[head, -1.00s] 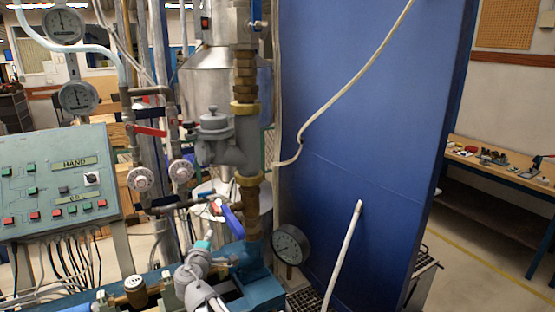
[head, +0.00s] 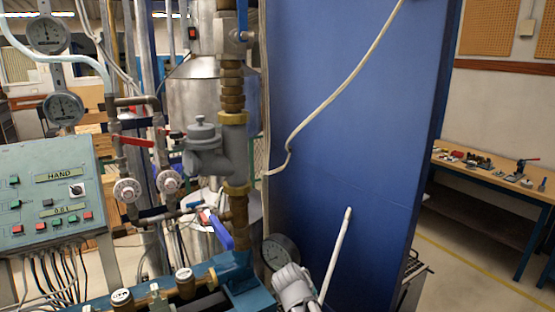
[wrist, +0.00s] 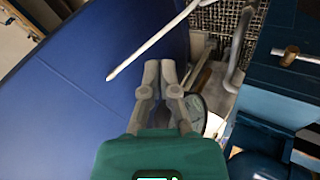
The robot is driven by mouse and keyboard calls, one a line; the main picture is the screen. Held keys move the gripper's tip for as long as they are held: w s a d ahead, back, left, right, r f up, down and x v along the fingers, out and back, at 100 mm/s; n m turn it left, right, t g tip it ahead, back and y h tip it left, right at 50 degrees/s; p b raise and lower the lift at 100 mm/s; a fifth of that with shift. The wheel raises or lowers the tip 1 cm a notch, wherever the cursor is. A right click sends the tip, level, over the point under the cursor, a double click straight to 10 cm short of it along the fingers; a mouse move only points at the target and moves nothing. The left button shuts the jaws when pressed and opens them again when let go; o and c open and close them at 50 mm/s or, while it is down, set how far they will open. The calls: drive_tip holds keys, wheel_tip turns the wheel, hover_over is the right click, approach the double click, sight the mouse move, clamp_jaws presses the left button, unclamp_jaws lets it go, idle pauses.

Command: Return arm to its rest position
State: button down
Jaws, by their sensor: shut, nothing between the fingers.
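My gripper (wrist: 160,66) is in the wrist view, its two grey fingers close together with nothing between them. It points toward the blue panel (wrist: 100,90) and the pale hose (wrist: 155,40). Whether it touches anything is hard to tell. The fingers cannot be made out there.
The blue panel (head: 345,120) stands upright right of the pipework. A brass and grey valve column (head: 207,150), a blue lever (head: 221,232) and a control box (head: 48,195) are at left. A workbench (head: 490,180) is at right, with open floor before it.

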drive_tip(key=s+d+f+m+g+y, duration=0.1)
drive_tip(key=s+d+m+g+y, duration=0.1)
drive_tip(key=s, duration=0.3)
drive_tip(key=s+d+f+m+g+y, duration=0.2)
drive_tip(key=s+d+g+y, duration=0.1)
drive_tip(key=s+d, duration=0.1)
drive_tip(key=shift+s+d+f, duration=0.25)
drive_tip(key=shift+s+f, duration=0.05)
drive_tip(key=shift+s, duration=0.6)
